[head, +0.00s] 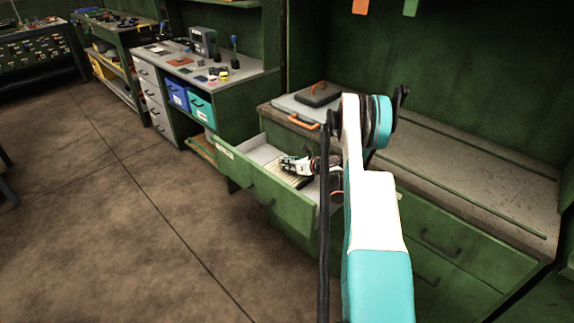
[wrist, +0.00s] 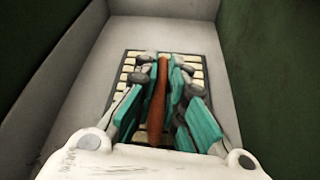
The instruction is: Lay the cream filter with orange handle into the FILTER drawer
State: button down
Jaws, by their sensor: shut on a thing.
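The cream filter (head: 291,178) is inside the open green drawer (head: 258,190). In the wrist view the filter (wrist: 197,73) shows as rows of cream pleats in a dark frame, with its orange-brown handle (wrist: 157,105) running between my fingers. My gripper (wrist: 162,80) is shut on the handle. In the head view my gripper (head: 288,163) is low inside the drawer. The filter looks flat and at or near the drawer floor; I cannot tell if it touches. The drawer's label (head: 225,153) is too small to read.
Another bench with blue (head: 177,96) and teal (head: 201,106) bins stands behind.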

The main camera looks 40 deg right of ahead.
jog(key=c, duration=1.7)
grip_release()
jog(key=shift+f, duration=0.1)
jog(key=shift+o, duration=0.2)
jog(key=shift+s+r, duration=0.1)
jog(key=shift+r, duration=0.1)
jog(key=p+v, duration=0.4)
jog(key=v, duration=0.6)
jog(key=shift+s+r, duration=0.15)
jog(key=shift+s, duration=0.05)
jog(key=shift+s+d+r, duration=0.15)
jog(key=shift+s, duration=0.55)
